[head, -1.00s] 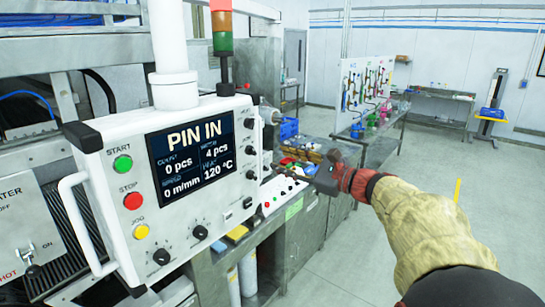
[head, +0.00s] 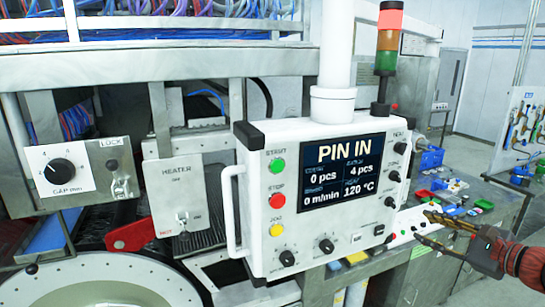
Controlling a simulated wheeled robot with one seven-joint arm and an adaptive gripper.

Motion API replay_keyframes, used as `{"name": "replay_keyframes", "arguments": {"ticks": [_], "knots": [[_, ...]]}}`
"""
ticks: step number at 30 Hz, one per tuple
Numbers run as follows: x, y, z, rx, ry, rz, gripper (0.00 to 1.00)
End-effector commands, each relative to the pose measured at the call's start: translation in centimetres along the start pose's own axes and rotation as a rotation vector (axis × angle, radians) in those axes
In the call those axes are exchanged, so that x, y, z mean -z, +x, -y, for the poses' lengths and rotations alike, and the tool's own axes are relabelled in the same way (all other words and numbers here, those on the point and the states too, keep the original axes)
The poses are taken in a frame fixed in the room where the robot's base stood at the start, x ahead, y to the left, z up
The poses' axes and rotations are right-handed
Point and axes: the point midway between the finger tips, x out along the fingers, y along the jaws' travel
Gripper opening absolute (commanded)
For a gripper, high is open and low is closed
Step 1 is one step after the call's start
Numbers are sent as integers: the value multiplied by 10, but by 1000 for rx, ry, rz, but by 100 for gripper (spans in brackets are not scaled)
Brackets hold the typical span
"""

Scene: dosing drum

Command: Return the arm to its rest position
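My gripper (head: 422,226) is at the lower right of the head view, with its red wrist at the picture's right edge. Its two fingers point left and stand apart, with nothing visible between them. It appears in front of the bench beside the white control panel (head: 256,212); whether it touches the bench top cannot be told. The panel's screen (head: 345,172) reads PIN IN, 0 pcs, 4 pcs, 0 m/min and 120 °C. Most of my arm is out of view.
A heater box (head: 178,195), a gap dial plate (head: 75,172) and a red lever (head: 130,235) are left of the panel. A pale round drum (head: 95,280) is at the lower left. Small coloured parts and a blue item (head: 430,158) lie on the bench.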

Motion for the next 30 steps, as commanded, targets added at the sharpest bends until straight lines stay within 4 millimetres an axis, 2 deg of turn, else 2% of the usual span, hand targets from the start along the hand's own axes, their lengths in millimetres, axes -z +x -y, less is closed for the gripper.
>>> {"name": "replay_keyframes", "arguments": {"ticks": [1,3,9,12,15,18,22,27,30], "knots": [[10,-4,-28,-75,-70,-53,36],[19,-9,-70,-196,-193,-114,36],[25,-34,-193,-576,-614,-194,36],[25,-54,-245,-762,-860,-194,36],[24,-76,-288,-929,-1129,-175,36],[24,-96,-319,-1056,-1388,-147,36],[18,-111,-346,-1138,-1660,-107,36],[-6,-111,-370,-1110,-1865,-37,36],[-23,-106,-375,-1067,-1927,0,36]]}}
